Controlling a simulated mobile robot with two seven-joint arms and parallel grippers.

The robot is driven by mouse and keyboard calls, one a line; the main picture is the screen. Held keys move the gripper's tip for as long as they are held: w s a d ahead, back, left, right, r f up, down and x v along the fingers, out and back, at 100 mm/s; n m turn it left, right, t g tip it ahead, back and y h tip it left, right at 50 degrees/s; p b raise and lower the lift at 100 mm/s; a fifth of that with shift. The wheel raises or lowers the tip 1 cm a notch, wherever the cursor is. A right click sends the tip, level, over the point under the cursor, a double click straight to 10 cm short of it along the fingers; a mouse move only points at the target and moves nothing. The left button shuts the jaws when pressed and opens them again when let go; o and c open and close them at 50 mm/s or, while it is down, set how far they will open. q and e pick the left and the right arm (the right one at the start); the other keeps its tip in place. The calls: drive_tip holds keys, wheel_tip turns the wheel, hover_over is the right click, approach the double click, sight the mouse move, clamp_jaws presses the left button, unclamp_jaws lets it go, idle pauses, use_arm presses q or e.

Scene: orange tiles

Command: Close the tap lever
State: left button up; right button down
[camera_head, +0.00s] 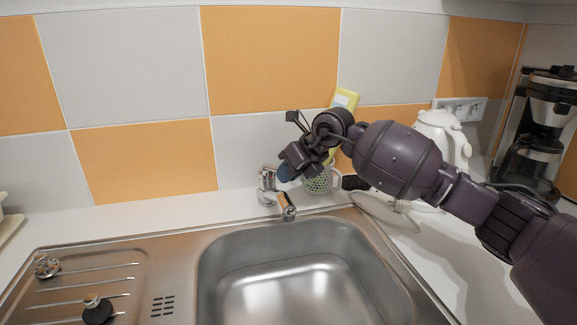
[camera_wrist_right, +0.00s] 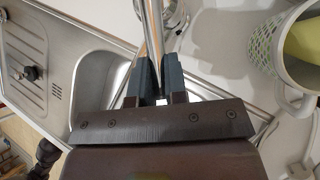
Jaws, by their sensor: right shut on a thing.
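The chrome tap (camera_head: 266,182) stands at the back edge of the steel sink, with its spout pointing towards the front right. My right gripper (camera_head: 284,173) is just above and to the right of the tap body, reaching in from the right. In the right wrist view, the gripper (camera_wrist_right: 155,78) is shut on a slim shiny metal bar (camera_wrist_right: 151,30), which looks like the tap lever. In the head view the lever is largely hidden by the gripper. My left gripper is in neither view.
A green-dotted mug (camera_head: 319,183) with a yellow item (camera_head: 345,98) stands close behind my right gripper. A white kettle (camera_head: 442,133) and a coffee maker (camera_head: 545,130) are at the right. The sink basin (camera_head: 300,285) is empty.

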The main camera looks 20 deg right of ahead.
drive_tip(key=shift+f, duration=0.1)
idle(0.3)
drive_tip(key=c, duration=1.1)
unclamp_jaws()
drive_tip(key=shift+c, duration=0.2)
